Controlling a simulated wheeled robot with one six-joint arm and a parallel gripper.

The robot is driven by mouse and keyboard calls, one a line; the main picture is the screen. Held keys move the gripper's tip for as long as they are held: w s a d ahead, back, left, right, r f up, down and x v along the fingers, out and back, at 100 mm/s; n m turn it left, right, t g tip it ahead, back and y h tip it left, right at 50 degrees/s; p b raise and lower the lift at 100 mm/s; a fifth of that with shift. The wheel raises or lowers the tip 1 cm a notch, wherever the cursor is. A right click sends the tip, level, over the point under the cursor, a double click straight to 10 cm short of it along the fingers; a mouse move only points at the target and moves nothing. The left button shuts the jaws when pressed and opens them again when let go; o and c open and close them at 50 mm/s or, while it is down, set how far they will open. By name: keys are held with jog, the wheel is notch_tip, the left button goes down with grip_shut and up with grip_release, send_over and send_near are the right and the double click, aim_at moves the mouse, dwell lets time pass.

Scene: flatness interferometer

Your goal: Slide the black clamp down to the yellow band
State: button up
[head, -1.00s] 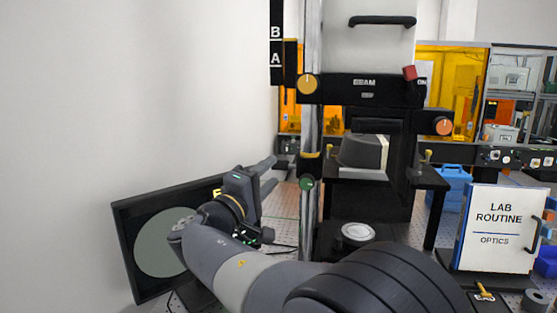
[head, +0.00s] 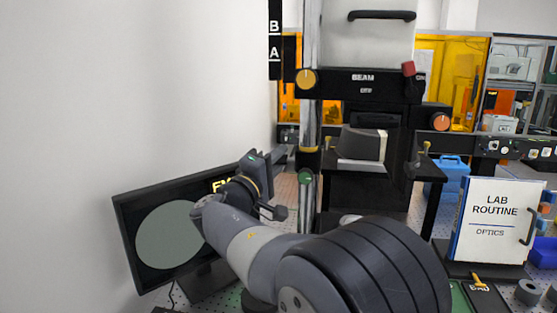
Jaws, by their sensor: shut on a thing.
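A black crosspiece marked BEAM (head: 363,77), which looks like the clamp, sits on the upright chrome column in the head view. It has an orange-yellow knob (head: 306,79) at its left and a red knob at its right. The yellow band (head: 309,150) is on the column well below it, with bare column between them. My gripper (head: 281,158) is left of the column, at about the band's height in the picture and apart from the crosspiece. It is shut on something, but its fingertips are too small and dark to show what.
A monitor (head: 127,218) stands at the left behind my arm. A green knob (head: 306,177) is on the column below the band. A grey block (head: 362,146) sits on a black stand right of the column. A LAB ROUTINE board (head: 498,220) stands at the right.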

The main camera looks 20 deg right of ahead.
grip_shut()
jog(key=shift+r, duration=0.1)
notch_tip(320, 180, up, 6)
dwell(0.4)
jog(key=o, duration=0.6)
grip_release()
